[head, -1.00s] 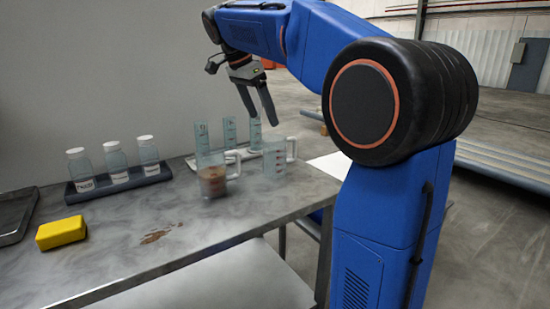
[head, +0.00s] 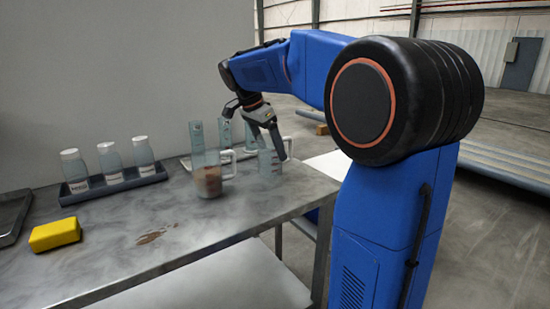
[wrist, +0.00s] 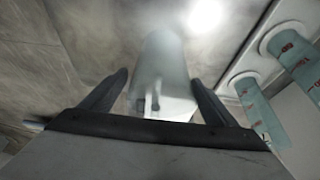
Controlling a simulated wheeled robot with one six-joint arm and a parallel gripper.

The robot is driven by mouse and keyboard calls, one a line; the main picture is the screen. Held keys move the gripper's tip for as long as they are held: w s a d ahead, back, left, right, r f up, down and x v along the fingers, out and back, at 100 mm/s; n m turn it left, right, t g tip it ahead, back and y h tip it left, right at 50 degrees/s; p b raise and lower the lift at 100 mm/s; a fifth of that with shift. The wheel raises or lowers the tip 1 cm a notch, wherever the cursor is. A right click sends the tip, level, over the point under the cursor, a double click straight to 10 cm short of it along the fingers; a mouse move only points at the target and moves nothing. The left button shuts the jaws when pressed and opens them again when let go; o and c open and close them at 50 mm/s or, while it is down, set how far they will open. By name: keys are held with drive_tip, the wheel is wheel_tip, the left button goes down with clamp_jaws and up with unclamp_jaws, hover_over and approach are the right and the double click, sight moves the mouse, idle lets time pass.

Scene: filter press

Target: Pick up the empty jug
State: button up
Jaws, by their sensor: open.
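The empty jug (head: 265,168) is clear with a pale handle (head: 289,147) on its right side. It stands on the grey table next to a clear jug holding brown liquid (head: 208,182). My gripper (head: 273,154) is open, pointing down at the empty jug, its fingers overlapping the jug's upper part and handle in the head view. In the wrist view, a pale, blurred jug shape (wrist: 162,65) with a white handle-like part lies between the two spread fingers (wrist: 160,78). I cannot tell whether either finger touches it.
Clear measuring cylinders (head: 197,135) stand behind the jugs, in a pale rack (wrist: 262,45) in the wrist view. A dark tray (head: 75,198) of white-capped bottles and a yellow sponge (head: 55,235) are at left.

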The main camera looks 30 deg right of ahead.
drive_tip(key=shift+x, duration=2.25)
drive_tip(key=c, duration=1.2)
drive_tip(key=shift+o, duration=0.2)
drive_tip(key=shift+r, duration=0.1)
